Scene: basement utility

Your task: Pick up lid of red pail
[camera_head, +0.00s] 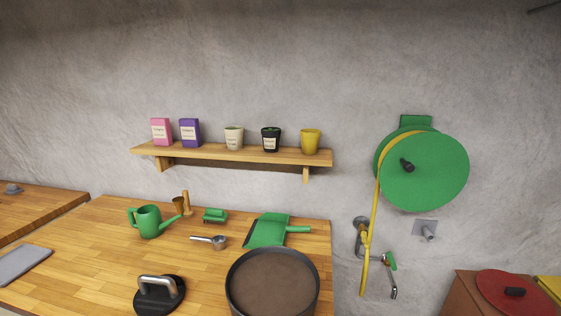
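A round red lid (492,291) with a dark handle on top lies at the bottom right. It appears to rest on a brown box-like surface (462,292). The body of the red pail cannot be made out below the lid. Neither of my grippers shows in the head view.
A wooden counter (95,230) holds a green watering can (149,222), a green dustpan (268,230), a metal scoop (217,241), a black disc with a metal handle (160,293) and a dark round pan (272,284). A green hose reel (425,175) hangs on the wall.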

